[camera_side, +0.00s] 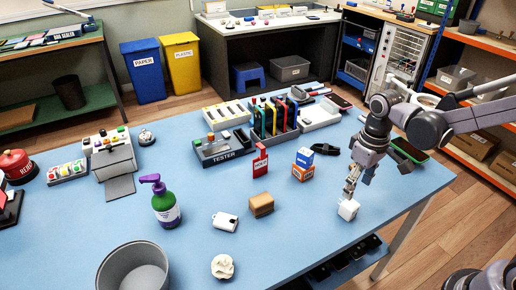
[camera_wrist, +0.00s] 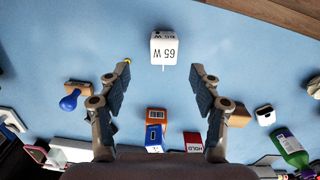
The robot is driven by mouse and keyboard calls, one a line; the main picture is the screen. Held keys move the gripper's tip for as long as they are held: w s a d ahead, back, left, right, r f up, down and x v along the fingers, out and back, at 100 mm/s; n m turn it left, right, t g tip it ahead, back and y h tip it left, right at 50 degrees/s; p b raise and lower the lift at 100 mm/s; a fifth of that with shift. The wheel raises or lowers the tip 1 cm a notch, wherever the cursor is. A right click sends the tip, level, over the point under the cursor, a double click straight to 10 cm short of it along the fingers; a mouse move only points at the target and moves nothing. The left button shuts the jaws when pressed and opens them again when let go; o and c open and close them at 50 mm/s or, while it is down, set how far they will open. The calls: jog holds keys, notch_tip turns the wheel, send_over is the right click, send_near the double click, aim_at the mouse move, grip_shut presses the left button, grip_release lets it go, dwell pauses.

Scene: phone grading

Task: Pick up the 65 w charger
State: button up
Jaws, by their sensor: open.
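The 65 W charger (camera_side: 348,209) is a small white block on the blue table near its right front edge. In the wrist view the charger (camera_wrist: 163,49) lies at top centre with "65 W" upside down on it. My gripper (camera_side: 350,190) is just above the charger in the side view. In the wrist view my gripper (camera_wrist: 162,70) has its two fingers spread wide, with the charger centred ahead between them, and nothing is held. Whether a finger touches the charger cannot be told.
A green-purple bottle (camera_side: 165,205) and grey bin (camera_side: 133,268) are farther left. The table around the charger is clear.

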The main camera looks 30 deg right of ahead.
aim_at(351, 204)
jog(key=shift+s+a+f, duration=0.1)
jog(key=shift+a+f, duration=0.05)
jog(key=shift+f, duration=2)
jog(key=shift+a+f, duration=0.15)
jog(key=shift+f, duration=2)
jog(key=c, duration=1.3)
